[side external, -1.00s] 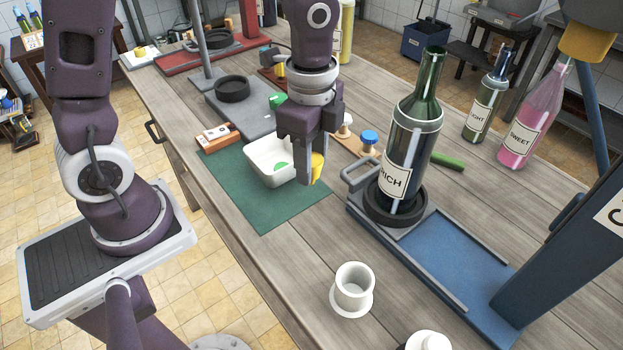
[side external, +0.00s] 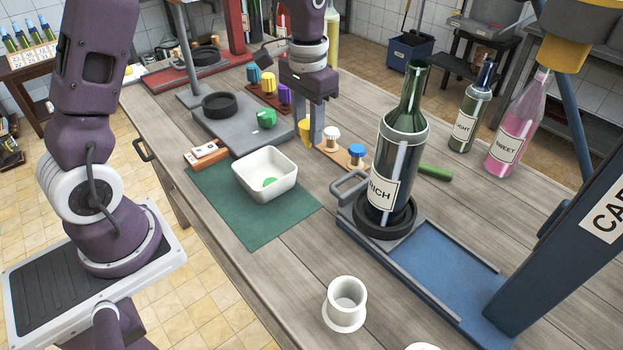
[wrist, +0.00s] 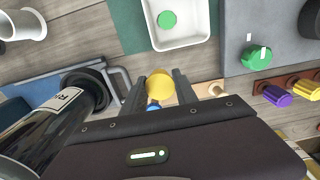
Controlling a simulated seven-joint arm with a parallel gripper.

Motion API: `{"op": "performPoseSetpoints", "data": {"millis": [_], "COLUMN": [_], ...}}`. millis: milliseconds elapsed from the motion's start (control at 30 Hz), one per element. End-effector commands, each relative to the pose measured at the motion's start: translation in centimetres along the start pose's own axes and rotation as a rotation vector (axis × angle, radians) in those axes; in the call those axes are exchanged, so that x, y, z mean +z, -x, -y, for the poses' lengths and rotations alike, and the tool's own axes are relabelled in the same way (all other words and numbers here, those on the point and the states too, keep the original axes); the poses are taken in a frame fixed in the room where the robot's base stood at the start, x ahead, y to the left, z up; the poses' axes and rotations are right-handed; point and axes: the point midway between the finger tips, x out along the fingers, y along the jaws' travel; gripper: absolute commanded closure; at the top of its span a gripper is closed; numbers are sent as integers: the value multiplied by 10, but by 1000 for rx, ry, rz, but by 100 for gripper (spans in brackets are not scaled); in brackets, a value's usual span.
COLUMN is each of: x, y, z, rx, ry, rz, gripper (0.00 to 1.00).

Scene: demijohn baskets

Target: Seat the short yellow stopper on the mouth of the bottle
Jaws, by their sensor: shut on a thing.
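My gripper (side external: 311,135) is shut on the short yellow stopper (side external: 305,130), holding it above the table behind the white tray. In the wrist view, the yellow stopper (wrist: 160,87) shows between the two fingers of my gripper (wrist: 158,82). The dark green bottle (side external: 392,165), with a label reading RICH, stands upright in a black ring on the blue press base (side external: 440,255). Its bare mouth (side external: 418,65) is to the right of my gripper and higher in the picture. The bottle (wrist: 45,135) also shows at lower left in the wrist view; its mouth is out of that view.
The white tray (side external: 282,180) with a green disc sits on a green mat (side external: 225,205). White (side external: 332,135) and blue (side external: 356,152) stoppers stand on a wooden board near my gripper. A green rod (side external: 434,172) and two other bottles are beyond the bottle. A white cup (side external: 345,300) stands in front.

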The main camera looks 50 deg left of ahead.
Motion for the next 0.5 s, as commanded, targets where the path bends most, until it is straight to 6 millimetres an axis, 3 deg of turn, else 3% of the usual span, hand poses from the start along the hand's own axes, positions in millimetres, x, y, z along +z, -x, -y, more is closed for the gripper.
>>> {"op": "performPoseSetpoints", "data": {"millis": [333, 500], "x": [2, 24], "y": [0, 2], "z": [-3, -33], "rx": [1, 8], "ry": [-27, -304], "rz": [-1, 0], "gripper": [100, 100]}}
